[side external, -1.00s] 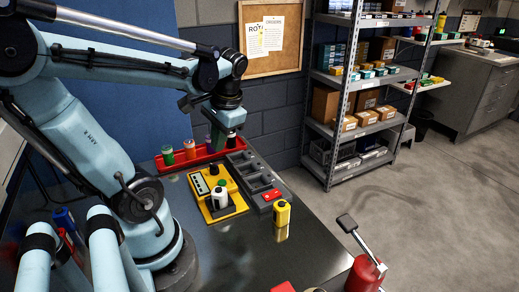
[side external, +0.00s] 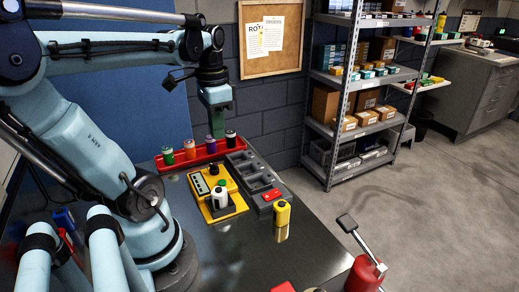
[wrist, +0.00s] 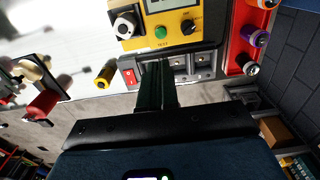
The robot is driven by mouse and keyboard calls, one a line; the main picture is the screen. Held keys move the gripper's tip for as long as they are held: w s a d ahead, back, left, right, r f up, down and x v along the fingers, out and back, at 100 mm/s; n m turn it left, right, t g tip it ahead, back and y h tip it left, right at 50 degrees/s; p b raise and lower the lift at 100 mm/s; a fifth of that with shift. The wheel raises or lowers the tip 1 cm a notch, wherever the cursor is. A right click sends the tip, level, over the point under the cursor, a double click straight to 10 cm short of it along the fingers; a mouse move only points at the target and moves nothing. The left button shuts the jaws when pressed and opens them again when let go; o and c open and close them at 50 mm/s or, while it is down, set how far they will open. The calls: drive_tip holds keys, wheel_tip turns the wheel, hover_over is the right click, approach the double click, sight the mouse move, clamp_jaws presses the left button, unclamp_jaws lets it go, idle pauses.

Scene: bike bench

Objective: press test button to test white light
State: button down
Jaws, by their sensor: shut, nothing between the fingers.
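The yellow tester (side external: 240,203) sits on the dark bench in the side external view, with its panel also at the top of the wrist view (wrist: 140,42). The white light (side external: 219,200) stands upright in the tester's dark holder; its round end shows in the wrist view (wrist: 124,24). The green test button (wrist: 160,31) is beside a black knob (wrist: 187,27), below a display (wrist: 158,6) whose reading I cannot make out. My gripper (side external: 214,128) is shut and empty, raised above the bench behind the tester, apart from the button. Its green fingers also show in the wrist view (wrist: 156,68).
A red rack (side external: 183,160) holding several coloured lights stands behind the tester. A yellow light (side external: 282,213) stands on the bench. The bench front is mostly clear.

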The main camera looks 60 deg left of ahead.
sight(223, 182)
drive_tip(key=shift+f, duration=6.7)
drive_tip(key=shift+f, duration=0.85)
drive_tip(key=shift+w+r, duration=0.1)
drive_tip(key=shift+r, duration=0.05)
wheel_tip(223, 182, up, 8)
drive_tip(key=shift+r, duration=0.25)
drive_tip(key=shift+a, duration=0.1)
